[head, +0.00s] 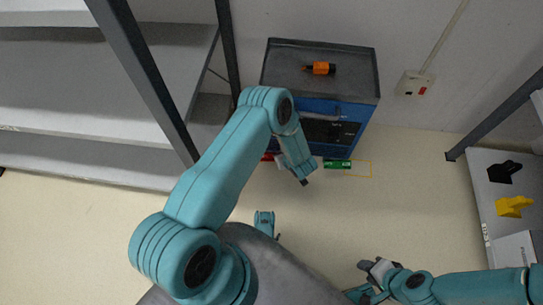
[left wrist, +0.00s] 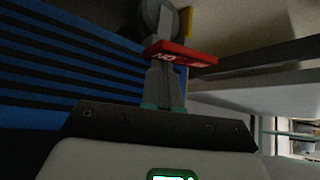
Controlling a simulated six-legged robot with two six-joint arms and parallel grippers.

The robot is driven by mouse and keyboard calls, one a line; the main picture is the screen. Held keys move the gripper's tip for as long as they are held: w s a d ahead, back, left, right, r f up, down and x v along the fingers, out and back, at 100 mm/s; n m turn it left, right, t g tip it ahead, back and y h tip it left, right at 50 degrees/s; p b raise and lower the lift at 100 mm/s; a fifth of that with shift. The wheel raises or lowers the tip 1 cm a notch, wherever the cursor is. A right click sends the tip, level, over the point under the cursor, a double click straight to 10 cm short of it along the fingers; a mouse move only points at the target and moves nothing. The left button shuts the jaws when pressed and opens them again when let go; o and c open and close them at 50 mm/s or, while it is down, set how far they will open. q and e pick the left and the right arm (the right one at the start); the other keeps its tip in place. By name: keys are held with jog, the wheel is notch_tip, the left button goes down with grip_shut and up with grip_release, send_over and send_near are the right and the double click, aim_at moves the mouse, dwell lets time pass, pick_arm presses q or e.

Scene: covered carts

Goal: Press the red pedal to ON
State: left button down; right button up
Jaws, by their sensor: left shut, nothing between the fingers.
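The red pedal (head: 267,157) shows as a small piece at the foot of the blue cart (head: 350,112) in the head view, largely covered by my left arm. In the left wrist view the red pedal (left wrist: 190,54) is a red bar with white lettering, seen upside down. My left gripper (left wrist: 166,66) is shut and empty, its tips right at the pedal's left part; I cannot tell whether they touch.
A green pedal (head: 337,165) is beside a yellow floor outline (head: 358,169). An orange object (head: 319,68) lies on the cart top. Grey shelves (head: 90,100) stand left; another shelf (head: 490,210) stands right. A wall switch (head: 414,85) is behind. Floor in front is partly clear.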

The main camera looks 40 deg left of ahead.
pick_arm(q)
jog(key=shift+f+b, duration=0.3)
jog(key=shift+f, duration=0.15)
notch_tip(320, 180, up, 7)
jog(key=p, duration=0.5)
jog(key=shift+r+p, duration=0.1)
jog(key=shift+p, duration=0.25)
dwell(0.5)
